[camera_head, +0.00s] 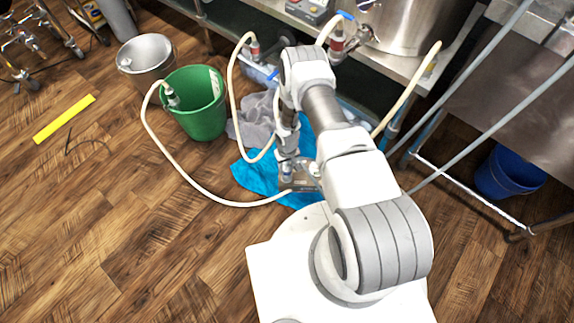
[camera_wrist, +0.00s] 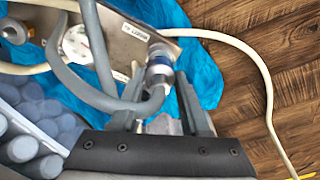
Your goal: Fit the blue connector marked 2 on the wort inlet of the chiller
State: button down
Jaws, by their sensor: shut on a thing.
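The connector's end meets or nearly meets the end of the metal chiller (camera_wrist: 184,48), beside a small white label (camera_wrist: 136,31) too small to read surely. I cannot tell whether it is seated. In the head view the chiller (camera_head: 301,186) lies low beside my base, and my arm partly hides it and the connector. A grey hose curves across the wrist view in front of the chiller.
A blue cloth (camera_head: 250,178) lies around the chiller. A pale hose (camera_head: 190,180) runs from the green bucket (camera_head: 200,118) to the chiller. A steel bucket (camera_head: 145,58) stands behind. A steel table stands at right; the wood floor at left is mostly clear.

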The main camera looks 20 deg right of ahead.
jog(key=shift+f, duration=0.85)
jog(key=shift+c, duration=1.5)
grip_release()
notch_tip(320, 180, up, 17)
jog(key=p, duration=0.6)
jog(key=shift+r+p, duration=0.2)
jog(key=shift+p, duration=0.2)
